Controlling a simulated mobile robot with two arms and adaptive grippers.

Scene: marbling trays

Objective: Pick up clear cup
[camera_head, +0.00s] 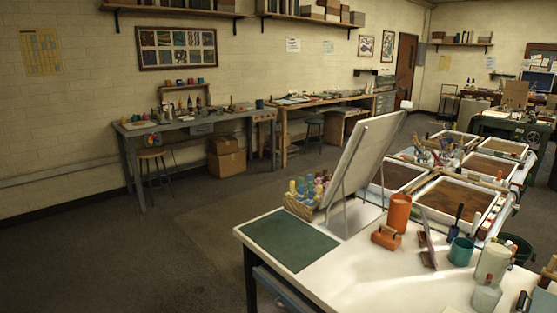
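No thing shows plainly as a clear cup at this size. A pale, cloudy small cup or jar (486,298) stands near the front right of the white table (375,272). A larger pale, greenish-white container (492,263) stands just behind it. I cannot tell whether either one is clear. Neither of my grippers is in view.
The table also holds a green mat (289,240), a basket of small bottles (300,205), a tilted pale board (364,158), an orange cylinder (399,213), an orange block (386,237) and a teal cup (461,251). Marbling trays (447,200) stand behind. The floor at left is open.

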